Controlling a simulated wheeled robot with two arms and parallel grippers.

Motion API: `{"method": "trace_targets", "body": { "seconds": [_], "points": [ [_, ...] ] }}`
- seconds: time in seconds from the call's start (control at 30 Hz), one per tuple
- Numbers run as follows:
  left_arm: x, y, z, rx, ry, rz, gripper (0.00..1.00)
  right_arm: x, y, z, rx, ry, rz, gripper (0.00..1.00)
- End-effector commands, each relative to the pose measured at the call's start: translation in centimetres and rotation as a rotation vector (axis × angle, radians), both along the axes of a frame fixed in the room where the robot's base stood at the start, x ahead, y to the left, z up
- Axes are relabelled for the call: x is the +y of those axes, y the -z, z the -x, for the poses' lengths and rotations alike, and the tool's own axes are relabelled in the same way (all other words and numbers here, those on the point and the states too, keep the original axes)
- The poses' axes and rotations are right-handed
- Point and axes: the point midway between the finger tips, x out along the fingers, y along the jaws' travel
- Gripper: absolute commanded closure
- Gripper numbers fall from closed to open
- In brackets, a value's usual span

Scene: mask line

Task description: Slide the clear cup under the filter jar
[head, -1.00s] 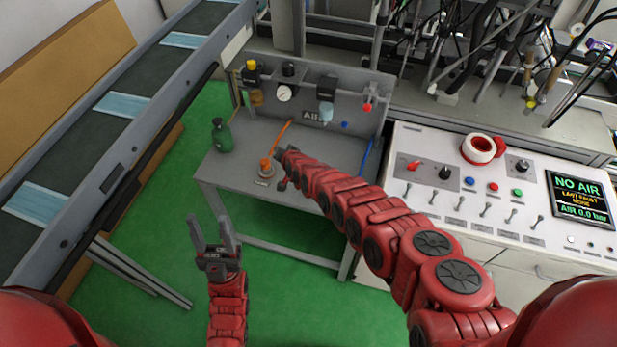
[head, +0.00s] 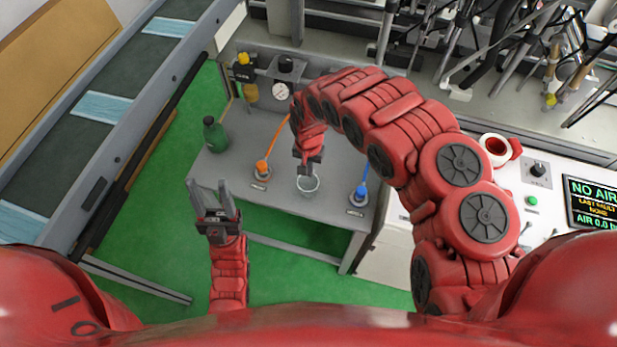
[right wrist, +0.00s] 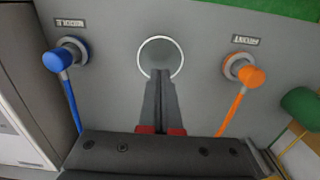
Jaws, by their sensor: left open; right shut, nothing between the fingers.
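The clear cup (head: 308,188) stands upright on the grey bench (head: 285,205), between the orange and blue hose fittings. Its round rim also shows in the right wrist view (right wrist: 181,61). My right gripper (head: 306,168) is shut and empty, pointing down at the cup; its fingertips (right wrist: 161,76) overlap the cup's near side in the wrist view. I cannot tell whether they touch it. A yellow-topped unit with an amber jar (head: 251,92) hangs on the bench's back panel, possibly the filter jar. My left gripper (head: 212,193) is open and empty, left of the bench front.
A dark green bottle (head: 214,134) stands at the bench's left. An orange fitting (head: 261,171) and blue fitting (head: 358,197) with hoses flank the cup. A gauge (head: 281,91) is on the back panel. My right arm hides the panel's right part. A mask conveyor (head: 70,150) runs at left.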

Motion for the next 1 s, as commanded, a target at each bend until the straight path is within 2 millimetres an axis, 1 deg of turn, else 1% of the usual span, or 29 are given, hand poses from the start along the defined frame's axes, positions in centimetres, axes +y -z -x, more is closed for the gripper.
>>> {"method": "trace_targets", "body": {
  "seconds": [0.03,0.23,0.5,0.73,1.0],
  "points": [
    [0.0,-0.2,0.0,0.0,0.0,0.0,0.5,0.0,0.8,0.1,0.002,0.001,-0.002,1.0],
    [0.0,-0.7,0.0,-0.001,0.0,0.0,0.5,0.1,3.7,0.1,0.0,0.002,-0.003,1.0],
    [0.0,-1.1,0.0,-0.001,0.0,0.0,0.5,0.2,6.8,0.0,-0.002,0.0,-0.005,1.0],
    [0.0,-1.2,0.0,0.0,0.0,0.0,0.5,0.0,8.0,-0.1,-0.002,0.001,-0.002,1.0],
    [0.0,-1.2,0.0,-0.001,0.0,0.0,0.5,0.0,8.3,-0.1,-0.004,0.0,0.0,1.0]
  ]
}}
